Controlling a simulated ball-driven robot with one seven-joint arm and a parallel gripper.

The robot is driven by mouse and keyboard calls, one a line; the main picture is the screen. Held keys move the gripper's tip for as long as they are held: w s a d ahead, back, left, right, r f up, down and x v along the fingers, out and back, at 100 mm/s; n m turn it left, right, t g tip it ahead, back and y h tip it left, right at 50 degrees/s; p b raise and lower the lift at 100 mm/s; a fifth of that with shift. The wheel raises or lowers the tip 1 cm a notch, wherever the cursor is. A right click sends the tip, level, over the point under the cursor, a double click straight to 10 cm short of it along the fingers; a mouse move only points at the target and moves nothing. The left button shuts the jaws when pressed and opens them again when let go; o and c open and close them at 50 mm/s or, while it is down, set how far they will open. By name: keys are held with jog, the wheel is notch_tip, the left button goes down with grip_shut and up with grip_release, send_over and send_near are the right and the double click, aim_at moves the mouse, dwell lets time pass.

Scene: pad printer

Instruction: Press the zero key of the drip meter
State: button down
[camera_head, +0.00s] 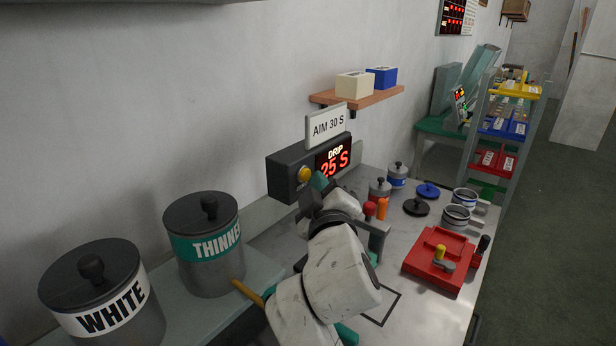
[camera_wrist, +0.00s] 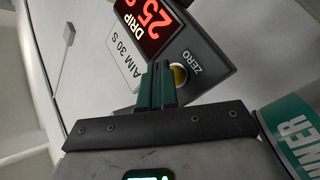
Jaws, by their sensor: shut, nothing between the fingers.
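The drip meter (camera_head: 281,173) is a dark box on the wall side behind the bench. Its red display (camera_head: 334,163) reads DRIP 25 S. Its round yellow zero key (camera_head: 304,174) is on the front face, left of the display. My gripper (camera_head: 319,181) is shut and empty, with its teal fingertips just right of the key. In the wrist view, the key (camera_wrist: 180,75) lies beside the word ZERO. There the shut teal fingers (camera_wrist: 161,66) hide the key's left edge. I cannot tell whether they touch the meter.
A sign (camera_head: 328,125) reading AIM 30 S stands above the meter, below a wooden shelf (camera_head: 370,98). Large WHITE (camera_head: 103,290) and THINNER (camera_head: 204,245) cans stand at left. A red tray (camera_head: 437,262), small jars and lids occupy the right of the bench.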

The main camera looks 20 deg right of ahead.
jog(key=shift+w+a, duration=0.15)
jog(key=shift+w, duration=0.1)
dwell(0.3)
jog(key=shift+s, duration=0.15)
jog(key=shift+s+d+p, duration=0.4)
jog(key=shift+s+d, duration=0.1)
jog(key=shift+s, duration=0.1)
jog(key=s+d+p, duration=0.2)
jog(key=s+d, duration=0.1)
jog(key=s, duration=0.2)
jog(key=shift+d+p, duration=0.3)
jog(key=shift+p, duration=0.05)
dwell(0.7)
